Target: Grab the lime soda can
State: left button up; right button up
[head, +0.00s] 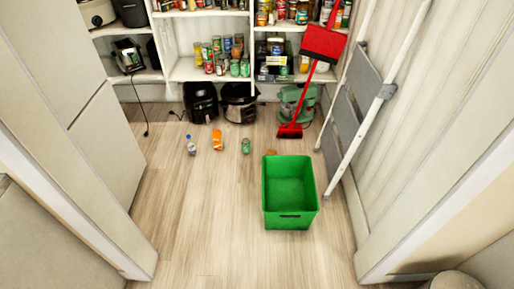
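A small green can (246,146) stands on the wooden floor, left of the green crate's back edge. It looks like the lime soda can, but its label is too small to read. Several green cans (240,68) also stand among other cans on a shelf at the back, and I cannot tell their kind. Neither of my grippers is in view.
A green crate (290,222) sits on the floor, apparently empty. A bottle (191,146), an orange carton (217,140) and a small brown item (270,152) are near the can. A red broom (306,92) and step ladder (368,88) stand right. Front floor left of the crate is clear.

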aim_at(246, 142)
jog(key=i+j+z, duration=0.15)
jog(key=z, duration=0.3)
jog(key=i+j+z, duration=0.25)
jog(key=z, duration=0.25)
jog(key=i+j+z, duration=0.1)
jog(key=j, duration=0.25)
jog(key=i+j+z, duration=0.1)
jog(key=j, duration=0.3)
jog(key=i+j+z, duration=0.1)
jog(key=i+j, duration=0.15)
jog(key=j, duration=0.15)
jog(key=i+j+z, duration=0.15)
jog(key=j, duration=0.25)
jog(key=i+j+z, duration=0.1)
jog(key=j, duration=0.35)
jog(key=i+j+z, duration=0.1)
jog(key=j, duration=0.3)
